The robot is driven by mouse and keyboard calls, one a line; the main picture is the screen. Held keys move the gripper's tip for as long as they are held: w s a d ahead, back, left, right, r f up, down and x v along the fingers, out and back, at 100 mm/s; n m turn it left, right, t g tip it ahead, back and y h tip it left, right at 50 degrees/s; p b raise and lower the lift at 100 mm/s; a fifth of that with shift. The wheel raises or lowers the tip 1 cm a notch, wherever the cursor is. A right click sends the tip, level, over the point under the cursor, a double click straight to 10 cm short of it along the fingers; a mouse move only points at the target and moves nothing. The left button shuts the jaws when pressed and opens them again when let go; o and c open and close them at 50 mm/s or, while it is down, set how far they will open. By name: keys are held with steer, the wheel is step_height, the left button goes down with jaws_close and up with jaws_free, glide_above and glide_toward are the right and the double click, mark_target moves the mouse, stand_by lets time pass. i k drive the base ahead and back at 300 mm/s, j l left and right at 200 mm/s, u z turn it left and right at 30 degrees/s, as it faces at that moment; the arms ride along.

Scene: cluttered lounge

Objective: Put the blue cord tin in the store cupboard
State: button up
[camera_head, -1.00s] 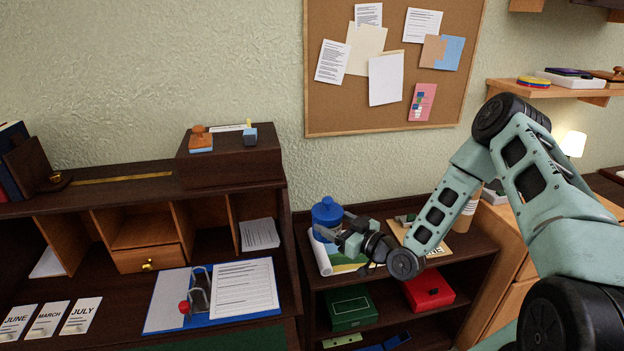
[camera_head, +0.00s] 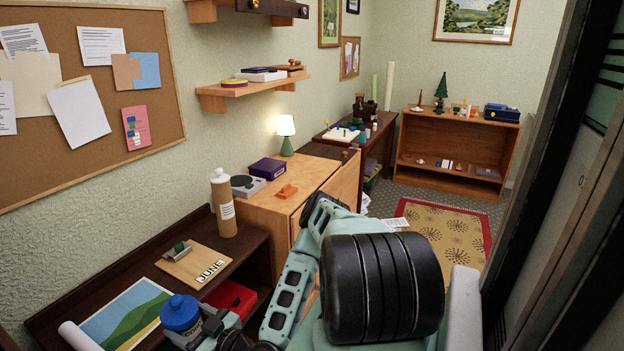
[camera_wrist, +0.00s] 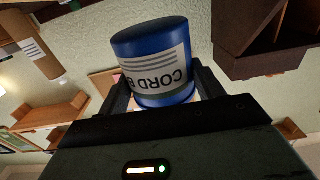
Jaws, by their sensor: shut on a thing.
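The blue cord tin (camera_head: 181,314) has a white label and a knobbed lid. It shows at the lower left in the head view, above the dark low shelf unit. In the wrist view the tin (camera_wrist: 152,62) appears upside down, with "CORD" legible on its label. My gripper (camera_wrist: 155,100) is shut on the tin, with one finger on each side of it. In the head view my gripper (camera_head: 205,330) is partly cut off by the bottom edge. I cannot identify the store cupboard for certain; a tall grey-doored unit (camera_head: 575,190) stands at the right edge.
The dark shelf unit (camera_head: 120,272) holds a landscape poster (camera_head: 125,318), a clipboard marked JUNE (camera_head: 195,265), a brown bottle (camera_head: 223,203) and a red box (camera_head: 232,298). A wooden cabinet (camera_head: 262,208) adjoins it. Open floor with a patterned rug (camera_head: 445,232) lies beyond my arm.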

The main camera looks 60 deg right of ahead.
mark_target(315, 170)
steer(key=l+z, duration=0.2)
steer(key=z, duration=0.25)
steer(key=i+l+z, duration=0.15)
steer(key=z, duration=0.3)
steer(key=i+l+z, duration=0.15)
steer(key=z, duration=0.3)
steer(key=i+l+z, duration=0.1)
steer(key=z, duration=0.35)
steer(key=i+l+z, duration=0.15)
steer(key=i+z, duration=0.15)
steer(key=i, duration=0.6)
steer(key=i+j+z, duration=0.1)
steer(key=i+z, duration=0.2)
steer(key=i, duration=0.6)
